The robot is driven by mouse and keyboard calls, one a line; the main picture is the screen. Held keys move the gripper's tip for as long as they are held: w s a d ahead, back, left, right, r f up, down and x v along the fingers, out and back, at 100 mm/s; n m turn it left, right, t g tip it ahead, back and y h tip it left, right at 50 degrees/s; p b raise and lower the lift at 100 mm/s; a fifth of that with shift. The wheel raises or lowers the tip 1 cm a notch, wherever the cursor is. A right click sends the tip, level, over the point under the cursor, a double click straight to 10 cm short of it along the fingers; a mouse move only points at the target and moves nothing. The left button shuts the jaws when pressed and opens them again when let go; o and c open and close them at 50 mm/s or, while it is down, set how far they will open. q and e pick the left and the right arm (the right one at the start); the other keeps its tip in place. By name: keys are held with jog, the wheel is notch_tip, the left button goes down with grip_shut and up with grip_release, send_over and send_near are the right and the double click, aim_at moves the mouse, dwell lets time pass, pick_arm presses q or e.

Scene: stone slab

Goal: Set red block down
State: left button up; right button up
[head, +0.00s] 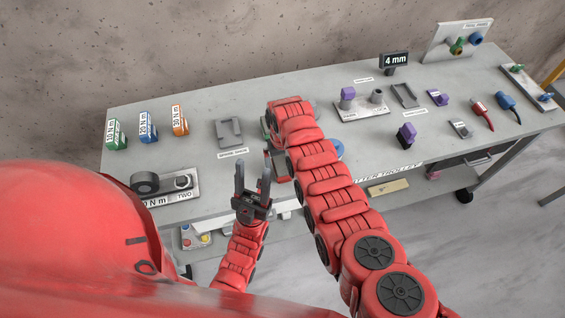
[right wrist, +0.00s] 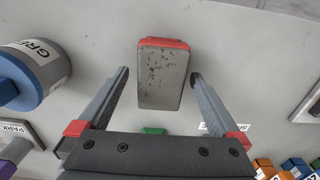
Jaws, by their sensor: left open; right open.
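The red block (right wrist: 163,78) shows in the right wrist view as a grey, speckled face with a red band along its top edge. It is on the pale trolley top. My right gripper (right wrist: 159,73) is open, one finger on each side of the block with a visible gap on both sides. In the head view a dark and red piece that looks like this block (head: 279,166) is partly behind my right arm, which hides the right gripper.
A labelled grey and blue cylinder (right wrist: 32,72) stands beside the block. A grey slotted holder (head: 229,132), several small coloured boxes (head: 149,127) and a plate with a dark roll (head: 146,183) are to the left. A block holder (head: 361,112) and connectors (head: 481,114) are to the right.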

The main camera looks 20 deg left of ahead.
aim_at(283, 162)
jog(key=shift+r+p, duration=0.4)
jog(key=shift+r, duration=0.05)
jog(key=shift+r+b, duration=0.3)
jog(key=shift+b, duration=0.05)
notch_tip(283, 162, up, 8)
jog(key=b, duration=0.3)
jog(key=shift+w+f, duration=0.1)
jog(key=shift+f, duration=0.1)
notch_tip(283, 162, up, 4)
jog(key=p, duration=0.3)
jog(key=shift+f+p, duration=0.25)
jog(key=shift+p, duration=0.05)
